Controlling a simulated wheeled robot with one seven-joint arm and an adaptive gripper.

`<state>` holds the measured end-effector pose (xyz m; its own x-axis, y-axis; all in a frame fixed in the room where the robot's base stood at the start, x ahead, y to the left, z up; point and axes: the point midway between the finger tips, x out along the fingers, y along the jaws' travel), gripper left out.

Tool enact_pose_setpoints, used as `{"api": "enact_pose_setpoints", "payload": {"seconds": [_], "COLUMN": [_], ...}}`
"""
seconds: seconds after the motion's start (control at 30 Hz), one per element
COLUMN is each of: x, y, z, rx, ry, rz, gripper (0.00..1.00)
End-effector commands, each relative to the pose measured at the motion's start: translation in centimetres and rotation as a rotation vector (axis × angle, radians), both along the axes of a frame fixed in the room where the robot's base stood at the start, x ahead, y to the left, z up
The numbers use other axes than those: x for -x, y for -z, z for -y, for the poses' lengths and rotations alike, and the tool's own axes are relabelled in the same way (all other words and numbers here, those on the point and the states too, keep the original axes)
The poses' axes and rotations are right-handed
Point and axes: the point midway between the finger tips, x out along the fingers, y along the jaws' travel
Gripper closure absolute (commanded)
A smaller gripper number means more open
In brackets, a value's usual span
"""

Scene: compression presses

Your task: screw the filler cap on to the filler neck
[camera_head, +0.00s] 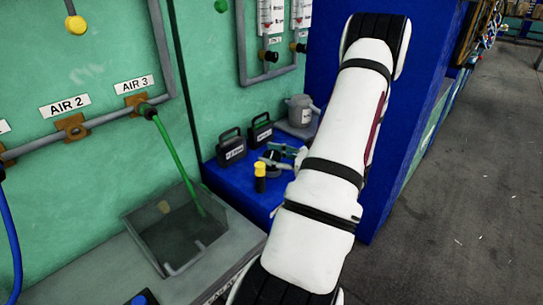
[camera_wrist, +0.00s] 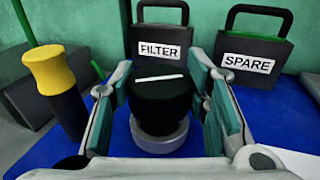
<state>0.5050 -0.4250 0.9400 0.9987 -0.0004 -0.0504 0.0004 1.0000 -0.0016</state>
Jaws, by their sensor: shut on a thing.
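A black round filler cap (camera_wrist: 160,98) with a white line across its top is between the fingers of my gripper (camera_wrist: 161,84) in the wrist view. My gripper is shut on its sides. A light grey round collar (camera_wrist: 160,137), which looks like the filler neck, shows directly below the cap on the blue surface. The cap looks upright and roughly centred over it. Whether the threads are engaged is hidden. In the head view my gripper (camera_head: 284,155) is low over the blue bench, beside the yellow-topped item, and the cap is small and partly hidden there.
Black handled boxes labelled FILTER (camera_wrist: 158,50) and SPARE (camera_wrist: 246,62) stand just behind. A black item with a yellow top (camera_wrist: 52,85) stands close on the left. A grey can (camera_head: 301,111) stands at the back of the blue bench (camera_head: 232,186).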

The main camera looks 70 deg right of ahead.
Motion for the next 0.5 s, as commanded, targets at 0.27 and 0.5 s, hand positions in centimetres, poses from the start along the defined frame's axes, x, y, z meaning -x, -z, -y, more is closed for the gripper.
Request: {"api": "enact_pose_setpoints", "payload": {"seconds": [0.27, 0.5], "x": [0.0, 0.0], "y": [0.7, 1.3], "z": [0.0, 0.0], "rx": [0.000, 0.000], "ry": [0.000, 0.000], "rz": [0.000, 0.000], "gripper": [0.89, 0.89]}}
